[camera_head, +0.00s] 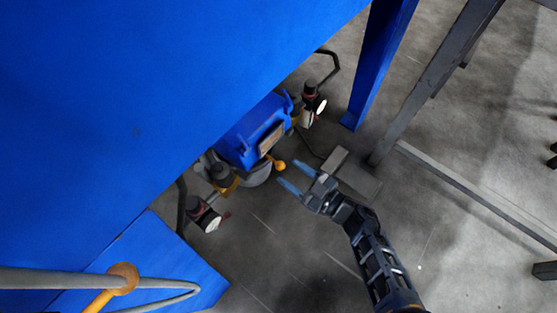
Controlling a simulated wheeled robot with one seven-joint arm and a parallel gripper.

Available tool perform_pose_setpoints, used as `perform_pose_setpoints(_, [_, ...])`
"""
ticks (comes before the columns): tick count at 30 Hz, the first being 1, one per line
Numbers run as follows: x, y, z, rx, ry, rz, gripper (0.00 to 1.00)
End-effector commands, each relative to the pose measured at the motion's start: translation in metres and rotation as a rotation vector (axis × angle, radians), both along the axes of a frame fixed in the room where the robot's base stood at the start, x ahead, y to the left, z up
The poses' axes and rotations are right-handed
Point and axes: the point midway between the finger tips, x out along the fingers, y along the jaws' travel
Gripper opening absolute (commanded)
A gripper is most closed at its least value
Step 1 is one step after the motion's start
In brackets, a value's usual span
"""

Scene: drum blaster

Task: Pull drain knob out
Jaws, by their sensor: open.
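The drain knob appears to be the small yellow-orange knob (280,166) on the low blue unit (250,131) beneath the big blue machine. It sticks out on the unit's right side, facing my arm. My gripper (288,178) is open, with its two bluish fingers pointing left at the knob. The fingertips look very close to the knob in this view. I cannot tell whether they touch it or how far apart they are in depth. Nothing is seen between the fingers.
The large blue machine body (150,90) covers the upper left. A blue leg (378,65) and a grey metal post (430,85) stand to the right. A grey flat block (358,182) lies behind my gripper. A yellow lever (101,300) is at lower left. Concrete floor (270,265) is open below.

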Motion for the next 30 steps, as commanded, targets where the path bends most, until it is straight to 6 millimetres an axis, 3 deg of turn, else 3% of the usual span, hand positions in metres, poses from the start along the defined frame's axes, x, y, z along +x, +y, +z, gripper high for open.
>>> perform_pose_setpoints(10, [0.031,0.041,-0.003,0.001,-0.002,0.001,0.55])
perform_pose_setpoints(23, [0.038,0.050,0.001,0.001,-0.001,-0.002,0.55])
perform_pose_setpoints(30, [0.038,0.049,0.000,0.001,-0.001,-0.002,0.33])
